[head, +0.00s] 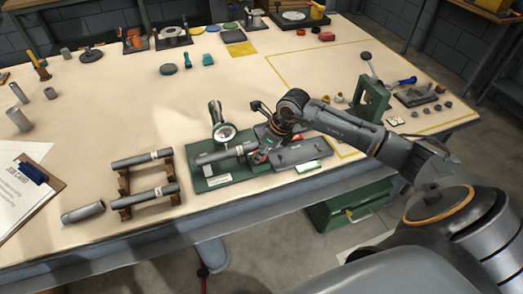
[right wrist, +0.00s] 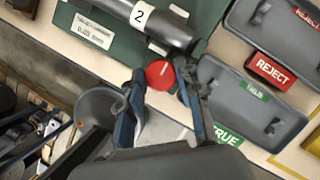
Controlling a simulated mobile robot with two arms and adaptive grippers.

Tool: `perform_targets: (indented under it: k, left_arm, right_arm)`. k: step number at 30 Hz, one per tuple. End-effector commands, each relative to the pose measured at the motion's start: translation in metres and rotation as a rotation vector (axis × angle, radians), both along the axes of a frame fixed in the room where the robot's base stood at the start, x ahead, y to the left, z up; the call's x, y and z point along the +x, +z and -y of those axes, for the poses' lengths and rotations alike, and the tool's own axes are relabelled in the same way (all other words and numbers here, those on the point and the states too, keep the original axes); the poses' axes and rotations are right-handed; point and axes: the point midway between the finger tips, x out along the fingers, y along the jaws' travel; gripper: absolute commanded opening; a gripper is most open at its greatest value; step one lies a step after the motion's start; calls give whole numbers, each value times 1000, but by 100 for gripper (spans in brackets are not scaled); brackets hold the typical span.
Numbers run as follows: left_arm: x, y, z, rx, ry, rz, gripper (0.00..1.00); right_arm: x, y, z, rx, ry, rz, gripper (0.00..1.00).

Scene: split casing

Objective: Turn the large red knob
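The large red knob (right wrist: 159,74) is round with a pale line on its face. It sits at the end of a dark grey cylinder labelled 2 (right wrist: 140,15), on a green gauge base (right wrist: 90,35). My right gripper (right wrist: 160,82) is open, with one blue-lined finger on each side of the knob; I cannot tell whether they touch it. In the head view my right gripper (head: 264,140) is over the right end of the green fixture and partly hides the knob. My left gripper is not in view.
Grey trays with green TRUE (right wrist: 225,135) and red REJECT (right wrist: 270,69) labels stand close on the right. A dial gauge (head: 224,132) rises from the fixture. A wooden rack (head: 124,185) with cylinders is to the left.

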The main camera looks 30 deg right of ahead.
Motion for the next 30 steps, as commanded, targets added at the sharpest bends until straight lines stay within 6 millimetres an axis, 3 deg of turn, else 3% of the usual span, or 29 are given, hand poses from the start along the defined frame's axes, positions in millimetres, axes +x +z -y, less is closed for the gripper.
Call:
perform_targets:
  k: [2, 14, 30]
  left_arm:
    - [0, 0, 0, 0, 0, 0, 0]
    - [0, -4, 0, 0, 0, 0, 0]
    - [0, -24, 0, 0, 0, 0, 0]
  right_arm:
    - [0, 0, 0, 0, 0, 0, 3]
    - [0, 0, -1, 0, -74, 1, 3]
    - [0, -1, -3, 1, -477, 4, 3]
